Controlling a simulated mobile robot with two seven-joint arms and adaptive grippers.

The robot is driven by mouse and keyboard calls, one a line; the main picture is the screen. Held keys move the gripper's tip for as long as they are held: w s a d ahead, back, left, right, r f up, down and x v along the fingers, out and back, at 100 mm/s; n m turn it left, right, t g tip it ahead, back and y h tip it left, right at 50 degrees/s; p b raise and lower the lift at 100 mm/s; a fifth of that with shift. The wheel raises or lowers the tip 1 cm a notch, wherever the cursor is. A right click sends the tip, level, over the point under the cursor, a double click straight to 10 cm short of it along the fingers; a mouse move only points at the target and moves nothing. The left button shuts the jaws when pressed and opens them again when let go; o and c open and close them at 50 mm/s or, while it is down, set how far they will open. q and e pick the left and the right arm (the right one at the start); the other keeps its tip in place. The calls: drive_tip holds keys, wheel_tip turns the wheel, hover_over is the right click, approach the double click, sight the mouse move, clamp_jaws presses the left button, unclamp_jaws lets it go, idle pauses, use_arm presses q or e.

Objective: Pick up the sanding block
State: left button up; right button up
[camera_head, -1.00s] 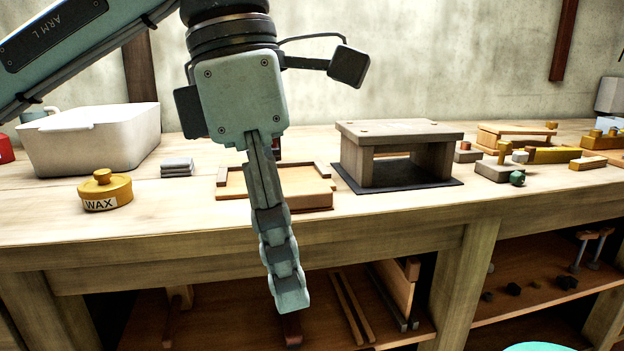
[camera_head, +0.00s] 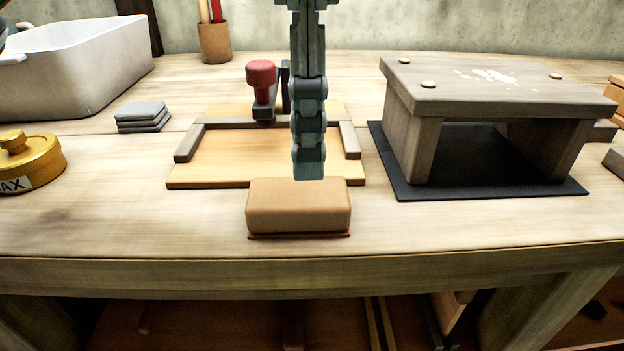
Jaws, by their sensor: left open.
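The sanding block (camera_head: 298,207) is a tan, rounded block with a thin dark red-brown layer along its bottom. It sits on the workbench near the front edge, in the middle of the head view. My left gripper (camera_head: 309,165) points down from above, seen edge-on, with its tip overlapping the top back edge of the block in the picture. I cannot tell whether it touches the block. It is open, with nothing visible held in it.
Behind the block lies a wooden board with raised strips (camera_head: 220,160) and a red-knobbed tool (camera_head: 262,85). A small wooden stand (camera_head: 480,88) on a dark mat (camera_head: 420,190) is at right. A wax tin (camera_head: 35,165), grey pads (camera_head: 142,115) and white tub (camera_head: 85,70) are left.

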sight(298, 191)
use_arm(q)
drive_tip(key=f, duration=0.4)
drive_tip(key=a+f, duration=0.1)
drive_tip(key=f, duration=0.1)
drive_tip(key=shift+s+f+p, duration=0.15)
drive_tip(key=shift+f+p, duration=0.15)
drive_tip(key=shift+p, duration=0.05)
drive_tip(key=shift+f, duration=0.35)
drive_tip(key=shift+c, duration=1.2)
drive_tip(key=c, duration=0.7)
use_arm(e)
drive_tip(key=shift+s+a+f, duration=0.15)
drive_tip(key=shift+a+f, duration=0.05)
drive_tip(key=shift+f, duration=0.5)
